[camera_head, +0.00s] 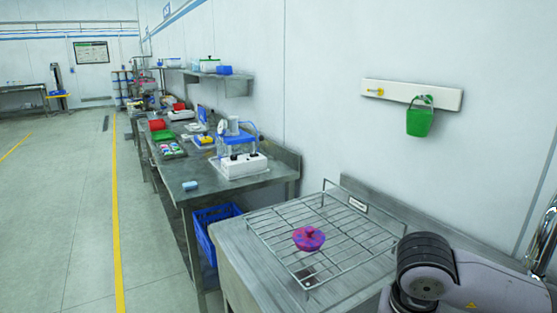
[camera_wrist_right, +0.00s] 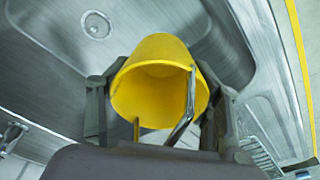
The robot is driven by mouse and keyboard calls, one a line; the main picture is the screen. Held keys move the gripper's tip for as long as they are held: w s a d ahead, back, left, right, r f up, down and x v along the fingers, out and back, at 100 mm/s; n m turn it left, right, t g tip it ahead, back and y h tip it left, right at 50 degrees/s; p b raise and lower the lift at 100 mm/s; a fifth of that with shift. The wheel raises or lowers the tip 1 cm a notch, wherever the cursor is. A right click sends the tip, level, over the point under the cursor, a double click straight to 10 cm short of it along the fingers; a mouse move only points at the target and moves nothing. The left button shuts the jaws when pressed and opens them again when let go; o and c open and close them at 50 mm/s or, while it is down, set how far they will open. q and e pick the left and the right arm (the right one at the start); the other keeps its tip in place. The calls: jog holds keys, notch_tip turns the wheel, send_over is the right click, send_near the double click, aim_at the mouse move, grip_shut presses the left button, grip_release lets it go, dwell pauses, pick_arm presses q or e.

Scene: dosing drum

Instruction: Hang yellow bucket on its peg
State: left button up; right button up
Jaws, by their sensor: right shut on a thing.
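The yellow bucket (camera_wrist_right: 150,65) is in the right wrist view, its open mouth facing the camera. A grey handle crosses its mouth. My right gripper (camera_wrist_right: 163,100) is shut on the bucket, one finger on each side. The exact contact is partly hidden. In the head view a white rail (camera_head: 395,92) on the wall carries a yellow peg (camera_head: 376,92) at its left, which is empty. My left gripper is not in view. The head view shows part of my arm at lower right but neither gripper nor the yellow bucket.
A green bucket (camera_head: 419,122) hangs at the rail's right end. The wrist view shows a steel sink (camera_wrist_right: 50,45) behind the bucket. The wall around the yellow peg is clear.

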jog(key=n, duration=0.3)
jog(key=s+r+n, duration=0.1)
jog(key=shift+s+a+n+y, duration=0.1)
jog(key=shift+a+n+y, duration=0.25)
jog(key=shift+n+y, duration=0.05)
jog(key=m, duration=0.1)
jog(key=w+m, duration=0.1)
jog(key=m, duration=0.1)
jog(key=f+m, duration=0.1)
jog(key=m, duration=0.1)
jog(key=shift+w+d+f+h, duration=0.1)
jog(key=shift+w+d+h, duration=0.1)
jog(key=shift+d+h, duration=0.15)
jog(key=m, duration=0.2)
jog(key=w+f+m, duration=0.1)
jog(key=m, duration=0.1)
jog(key=d+m+b, duration=0.1)
jog(key=m, duration=0.2)
jog(key=shift+w+f+g+h, duration=0.25)
jog(key=shift+w+g+h, duration=0.05)
jog(key=shift+g+h, duration=0.1)
jog(key=f+m, duration=0.1)
jog(key=m, duration=0.3)
jog(key=w+d+f+m+g, duration=0.1)
jog(key=m, duration=0.4)
jog(key=f+m+g+b, duration=0.1)
jog(key=m, duration=0.3)
jog(key=shift+w+d+m, duration=0.4)
